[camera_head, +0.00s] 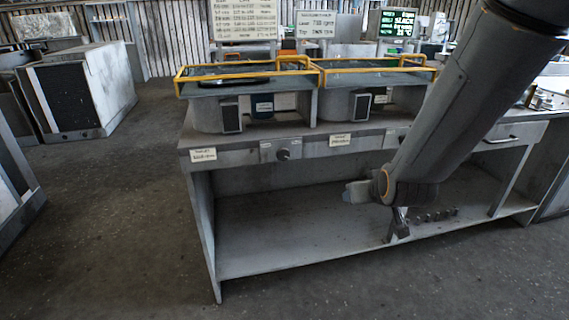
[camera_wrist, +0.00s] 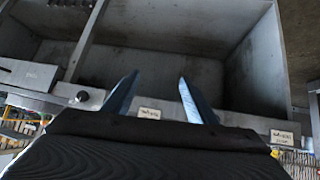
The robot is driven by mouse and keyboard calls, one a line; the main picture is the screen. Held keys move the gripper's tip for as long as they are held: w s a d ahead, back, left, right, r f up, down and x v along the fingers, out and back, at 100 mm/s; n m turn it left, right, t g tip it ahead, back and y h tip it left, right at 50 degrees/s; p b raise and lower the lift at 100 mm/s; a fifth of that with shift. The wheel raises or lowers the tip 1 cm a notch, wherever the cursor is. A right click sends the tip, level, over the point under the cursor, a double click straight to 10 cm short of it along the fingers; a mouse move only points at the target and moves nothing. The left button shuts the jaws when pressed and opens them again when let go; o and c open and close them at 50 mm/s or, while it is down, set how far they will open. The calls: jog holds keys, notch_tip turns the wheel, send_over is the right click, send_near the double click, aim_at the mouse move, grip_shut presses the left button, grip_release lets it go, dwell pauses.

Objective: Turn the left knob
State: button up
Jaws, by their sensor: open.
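The left knob (camera_head: 283,154) is a small dark round knob on a light plate on the workbench's front panel, left of centre in the head view. My gripper (camera_head: 352,192) is lower and to the right of it, in front of the open lower bay, apart from the panel. In the wrist view the two bluish fingers of my gripper (camera_wrist: 158,78) stand apart with nothing between them. That view looks upside down; a dark knob (camera_wrist: 81,97) at its left seems to be the right one. The left knob is not visible there, perhaps behind a finger.
The workbench (camera_head: 250,262) carries two housings with yellow-framed tops (camera_head: 245,72). Paper labels (camera_head: 203,154) sit along the front panel. Several small dark items (camera_head: 437,214) lie on the lower shelf at right. The floor (camera_head: 110,230) in front and left is clear.

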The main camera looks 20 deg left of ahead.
jog(key=w+a+n+t+y+b, duration=0.2)
jog(key=w+a+t, duration=0.15)
jog(key=a, duration=0.65)
jog(key=n+t+y+b, duration=0.2)
jog(key=t+y, duration=0.1)
jog(key=y, duration=0.1)
send_near(283, 154)
jog(key=shift+g, duration=0.25)
jog(key=x, duration=0.8)
jog(key=shift+w+r, duration=0.1)
jog(key=shift+w, duration=0.05)
jog(key=shift+d, duration=0.1)
jog(key=c, duration=1.1)
jog(key=shift+o, duration=0.2)
